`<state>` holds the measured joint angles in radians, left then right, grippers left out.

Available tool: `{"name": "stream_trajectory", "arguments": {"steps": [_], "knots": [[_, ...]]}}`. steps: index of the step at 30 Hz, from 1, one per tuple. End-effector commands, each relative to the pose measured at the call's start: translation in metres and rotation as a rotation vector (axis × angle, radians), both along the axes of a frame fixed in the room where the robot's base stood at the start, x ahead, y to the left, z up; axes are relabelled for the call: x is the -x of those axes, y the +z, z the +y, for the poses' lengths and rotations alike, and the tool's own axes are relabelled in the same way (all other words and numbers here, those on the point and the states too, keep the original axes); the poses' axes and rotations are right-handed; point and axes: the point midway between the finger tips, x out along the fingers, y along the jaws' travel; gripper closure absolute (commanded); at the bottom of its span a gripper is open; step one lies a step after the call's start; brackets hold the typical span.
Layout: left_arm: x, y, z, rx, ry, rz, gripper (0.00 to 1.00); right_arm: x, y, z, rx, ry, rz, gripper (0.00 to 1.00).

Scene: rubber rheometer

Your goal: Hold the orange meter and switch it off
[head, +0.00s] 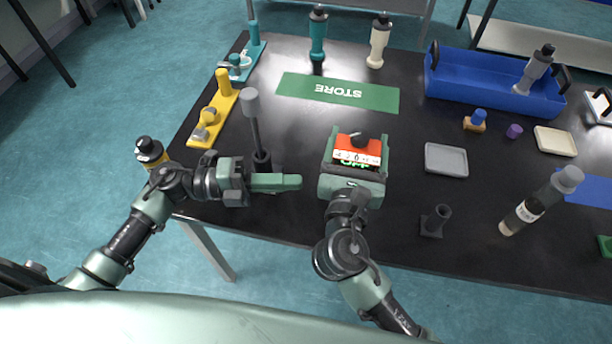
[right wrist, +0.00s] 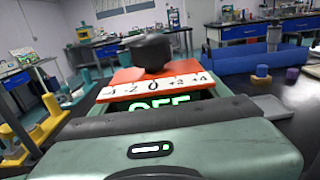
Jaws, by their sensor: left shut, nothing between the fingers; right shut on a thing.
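The orange meter (head: 370,145) sits between the fingers of my right gripper (head: 357,152), which is shut on it. It has a black knob on top and a white scale strip. In the right wrist view the orange meter (right wrist: 124,76) shows its black knob (right wrist: 151,51), a scale from -4 to +4, and green lit letters that appear to read OFF, partly hidden by my gripper's body. My left gripper (head: 300,182) is shut and empty, to the left of the meter and apart from it, with its fingers pointing right.
A green STORE mat (head: 300,88) lies behind the meter. A blue crate (head: 465,85) stands at the back right. A grey tray (head: 446,172) and a dark holder (head: 434,222) are to the right. A tall grey-topped rod (head: 254,120) stands close behind my left gripper.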

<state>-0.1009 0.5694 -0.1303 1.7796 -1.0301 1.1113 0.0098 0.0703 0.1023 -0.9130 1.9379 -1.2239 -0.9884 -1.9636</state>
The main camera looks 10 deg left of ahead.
Motion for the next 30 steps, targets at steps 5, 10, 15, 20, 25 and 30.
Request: {"name": "stream_trajectory", "arguments": {"steps": [5,10,15,20,25,30], "knots": [[0.004,0.0,0.007,0.001,-0.003,0.0,1.0,0.001,-0.006,0.0,0.004,-0.001,0.012,0.73],[0.004,0.0,0.007,0.002,-0.003,0.0,1.0,0.001,-0.007,0.0,0.005,-0.001,0.013,0.73],[0.004,0.0,0.007,0.001,-0.004,0.001,1.0,0.001,-0.007,0.0,0.004,-0.001,0.012,0.0],[0.004,0.0,0.007,0.001,-0.004,0.002,1.0,0.0,-0.004,0.0,0.003,-0.001,0.008,0.0],[0.004,0.0,0.006,0.001,-0.004,0.002,1.0,0.005,-0.004,0.0,0.002,0.0,0.007,0.0],[0.004,0.0,0.006,0.001,-0.004,0.002,1.0,0.032,-0.005,0.0,0.001,0.001,0.011,0.0]]}}
